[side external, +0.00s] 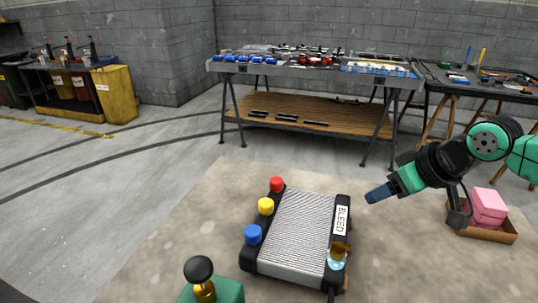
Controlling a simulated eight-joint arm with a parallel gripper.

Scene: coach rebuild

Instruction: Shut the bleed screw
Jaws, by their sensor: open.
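A ribbed radiator-like unit (293,235) with black end tanks lies on the mat. Its right tank carries a white label reading "BLEED" (341,219). Below the label, at the near end of that tank, is a small brass fitting (340,249) with a pale blue part under it. This looks like the bleed screw, but it is too small to tell how far it is turned. My gripper (376,195) is open, with blue tips. It is up and to the right of the label, apart from the unit, and nothing shows in it.
Red (276,184), yellow (265,206) and blue (253,234) caps stand along the unit's left side. A black-knobbed brass lever (199,270) on a green block is at front left. A box (487,233) of pink blocks sits at right. The mat (165,235) left of the unit is clear.

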